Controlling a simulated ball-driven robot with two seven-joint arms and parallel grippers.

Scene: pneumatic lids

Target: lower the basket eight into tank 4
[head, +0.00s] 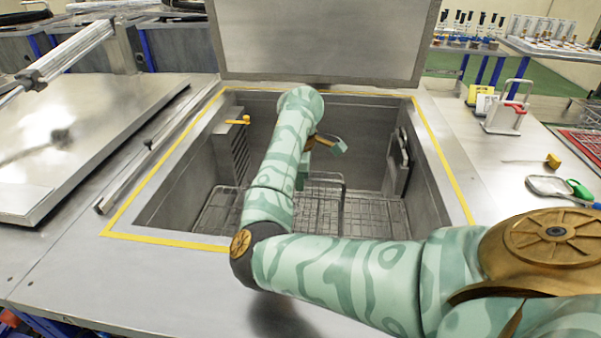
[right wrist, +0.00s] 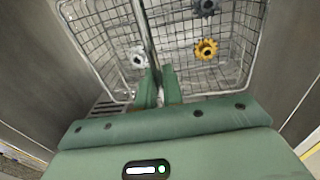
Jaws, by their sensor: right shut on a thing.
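The open tank (head: 350,125) has grey inner walls, a yellow line around its opening and a raised lid (head: 320,42). My right arm reaches down into it. My right gripper (head: 320,156) is inside the opening, partly hidden by my forearm. In the right wrist view, its fingers (right wrist: 158,86) are shut on the bar-like handle of the wire basket (right wrist: 238,62). The basket holds a yellow gear (right wrist: 205,49), a pale gear (right wrist: 138,58) and a dark gear (right wrist: 205,8). Its number is not readable. I cannot tell whether it touches the tank floor. My left gripper is out of view.
A wire rack (head: 375,214) covers the tank floor. A yellow-handled valve (head: 238,121) is on the left wall and a dark fitting (head: 398,160) on the right wall. A closed metal lid (head: 85,125) lies left.

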